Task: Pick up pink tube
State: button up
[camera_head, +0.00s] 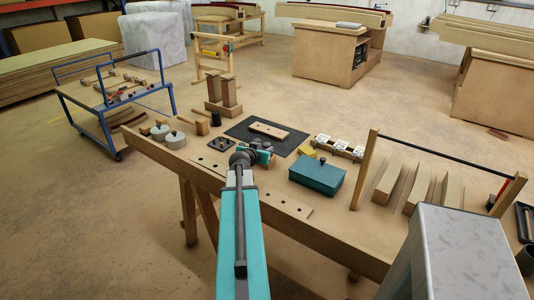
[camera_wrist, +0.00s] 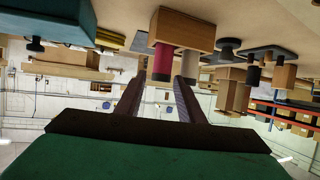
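The wrist view looks upside down, with the bench top along its upper edge. In it the pink tube (camera_wrist: 163,63) stands in a small wooden block (camera_wrist: 181,29), beside a pale grey-beige tube (camera_wrist: 190,66). My gripper (camera_wrist: 159,85) is open, its two dark fingers apart with nothing seen held between them. In the head view my gripper (camera_head: 265,156) is low over the bench, and I cannot make out the pink tube there, perhaps hidden by the gripper.
The wooden bench (camera_head: 345,225) carries a teal box (camera_head: 317,176) right of my gripper and a black mat (camera_head: 285,137) behind. A drilled wooden strip (camera_head: 286,204) lies in front. Round grey weights (camera_head: 175,140) sit at left. A bar frame (camera_head: 440,155) stands at right.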

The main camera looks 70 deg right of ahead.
aim_at(266, 147)
jog(key=shift+d, duration=0.1)
dwell(0.3)
jog(key=shift+p+x, duration=0.75)
jog(key=shift+x, duration=0.35)
jog(key=shift+p+x, duration=0.55)
jog(key=shift+x, duration=0.95)
jog(key=shift+w+f, duration=0.1)
jog(key=shift+w, duration=0.05)
jog(key=c, duration=0.8)
jog(key=shift+c, duration=0.2)
jog(key=shift+r+b, duration=0.95)
jog(key=shift+r, duration=4.1)
